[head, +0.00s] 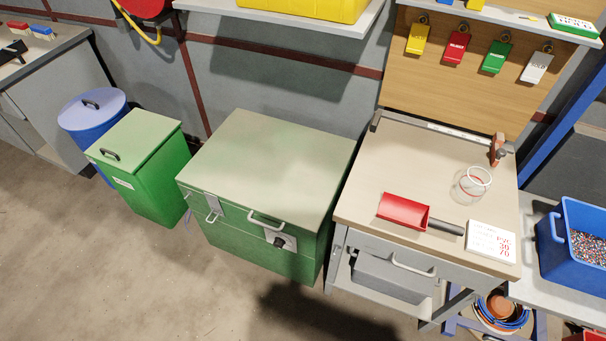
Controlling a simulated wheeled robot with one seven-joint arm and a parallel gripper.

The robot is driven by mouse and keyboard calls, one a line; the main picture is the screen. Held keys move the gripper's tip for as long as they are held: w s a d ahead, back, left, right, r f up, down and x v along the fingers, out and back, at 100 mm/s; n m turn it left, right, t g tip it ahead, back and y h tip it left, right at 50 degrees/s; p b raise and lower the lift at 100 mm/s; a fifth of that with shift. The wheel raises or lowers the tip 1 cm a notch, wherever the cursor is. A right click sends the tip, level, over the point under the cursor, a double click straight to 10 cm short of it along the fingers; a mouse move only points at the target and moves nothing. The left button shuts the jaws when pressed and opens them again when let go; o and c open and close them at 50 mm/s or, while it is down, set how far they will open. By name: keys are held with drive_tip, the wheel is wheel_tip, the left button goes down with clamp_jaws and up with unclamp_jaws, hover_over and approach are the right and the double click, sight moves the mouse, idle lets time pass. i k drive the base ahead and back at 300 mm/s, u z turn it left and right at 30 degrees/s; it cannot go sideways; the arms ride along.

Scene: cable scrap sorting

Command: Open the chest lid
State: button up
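The chest (262,245) is a large green box on the floor, left of the workbench. Its lid (265,160) is a flat, pale green top and looks shut. A light bar handle (266,222) is on the upper front edge, right of the middle. A metal hasp or latch (212,207) hangs on the front, left of the middle. A dark knob on a plate (281,241) sits below the handle. Whether the latch is fastened is too small to tell. My gripper is not in view.
A green bin (150,180) with a handled lid and a blue drum (85,125) stand left of the chest. The workbench (365,190) on the right holds a red scoop (403,211) and a glass jar (467,188). A shelf (300,18) hangs above. Floor in front is clear.

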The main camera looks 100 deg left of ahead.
sight(290, 174)
drive_tip(key=u, duration=3.85)
drive_tip(key=k, duration=0.6)
drive_tip(key=z, duration=0.6)
drive_tip(key=i, duration=1.6)
drive_tip(key=u, duration=0.1)
